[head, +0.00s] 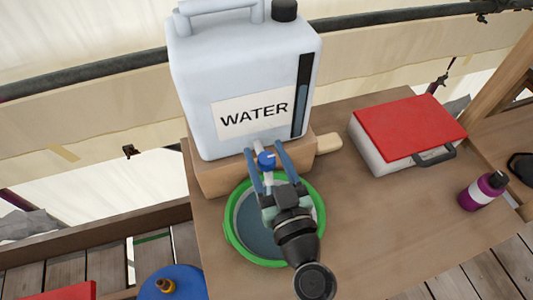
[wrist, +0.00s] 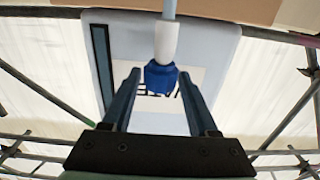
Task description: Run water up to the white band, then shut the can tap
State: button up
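The white water can (head: 240,75) stands on a wooden block, with a WATER label and a dark level strip. Its tap (head: 266,160) has a blue knob, which also shows in the wrist view (wrist: 160,77). My gripper (head: 266,151) is open, with one finger on each side of the knob and gaps visible in the wrist view (wrist: 161,78). A pale blue stream (wrist: 169,8) appears to leave the white spout. The green-rimmed bucket (head: 232,238) is below, with grey-blue water (head: 256,237) inside. My arm hides part of it, and I cannot make out the white band.
The wooden block (head: 213,181) sits on the wooden table (head: 385,235). A red-lidded white case (head: 408,130) and a purple bottle (head: 482,191) are at the right. A blue round object (head: 172,284) is at the lower left. The table's front right is clear.

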grip_shut()
